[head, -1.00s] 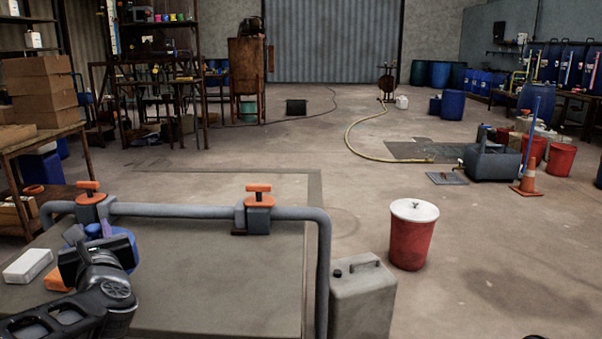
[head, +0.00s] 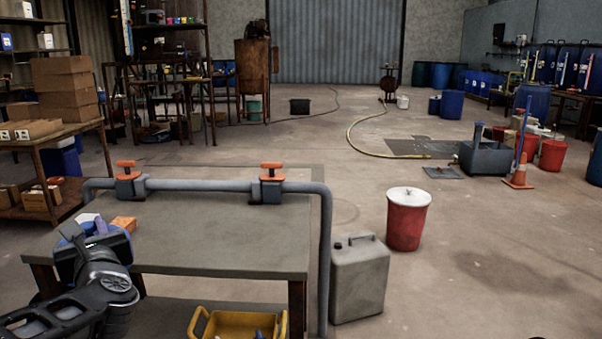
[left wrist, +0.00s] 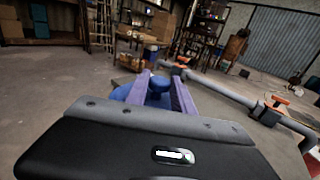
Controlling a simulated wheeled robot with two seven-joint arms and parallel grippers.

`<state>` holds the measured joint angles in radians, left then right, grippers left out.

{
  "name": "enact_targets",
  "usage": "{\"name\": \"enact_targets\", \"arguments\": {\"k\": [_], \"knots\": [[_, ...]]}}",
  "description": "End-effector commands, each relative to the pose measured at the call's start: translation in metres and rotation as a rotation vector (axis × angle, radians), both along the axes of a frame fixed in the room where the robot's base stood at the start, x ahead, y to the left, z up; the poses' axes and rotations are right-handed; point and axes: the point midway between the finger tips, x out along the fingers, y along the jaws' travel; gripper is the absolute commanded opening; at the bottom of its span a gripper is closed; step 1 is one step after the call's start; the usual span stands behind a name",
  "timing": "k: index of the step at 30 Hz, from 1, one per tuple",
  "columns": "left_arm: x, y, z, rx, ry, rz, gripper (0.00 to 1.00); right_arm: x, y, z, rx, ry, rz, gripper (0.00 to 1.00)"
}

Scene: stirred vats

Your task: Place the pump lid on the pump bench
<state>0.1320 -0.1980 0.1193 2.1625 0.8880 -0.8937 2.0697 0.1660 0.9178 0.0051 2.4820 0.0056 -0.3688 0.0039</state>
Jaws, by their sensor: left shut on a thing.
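My left gripper (head: 98,228) is shut on a round blue thing, which I take to be the pump lid (head: 70,233). Much of the lid is hidden behind the gripper in the head view. In the left wrist view the blue lid (left wrist: 160,88) sits between the purple fingers of the gripper (left wrist: 162,92). In the head view, the gripper and lid appear over the left end of a grey-topped bench (head: 220,240), seemingly the pump bench; I cannot tell their height above it. My right gripper is not in view.
A grey pipe (head: 205,186) with two orange-handled valves runs along the bench's far edge. An orange block (head: 123,223) lies on the bench near the gripper. A yellow crate (head: 236,325) is low in front. A grey jerrycan (head: 359,280) and red bucket (head: 407,222) stand right.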

Motion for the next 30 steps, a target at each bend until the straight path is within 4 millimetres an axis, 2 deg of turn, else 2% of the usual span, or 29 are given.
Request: {"name": "enact_targets", "arguments": {"k": [8, 14, 19, 24, 27, 30], "knots": [[0.013, -0.032, -0.037, 0.000, 0.008, -0.028, 0.00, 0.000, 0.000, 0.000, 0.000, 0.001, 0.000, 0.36], [0.026, -0.070, -0.070, 0.000, 0.009, -0.093, 0.00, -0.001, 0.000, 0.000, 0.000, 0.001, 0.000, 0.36], [0.037, -0.119, -0.109, 0.001, 0.011, -0.185, 0.00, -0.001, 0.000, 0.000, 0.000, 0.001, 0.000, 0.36], [0.044, -0.182, -0.160, 0.001, 0.013, -0.313, 0.00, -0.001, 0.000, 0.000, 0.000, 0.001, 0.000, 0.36], [0.044, -0.208, -0.182, 0.001, 0.010, -0.366, 0.00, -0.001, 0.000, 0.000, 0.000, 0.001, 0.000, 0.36], [0.044, -0.223, -0.192, 0.000, 0.005, -0.396, 0.00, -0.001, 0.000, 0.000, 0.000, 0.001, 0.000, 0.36]]}}
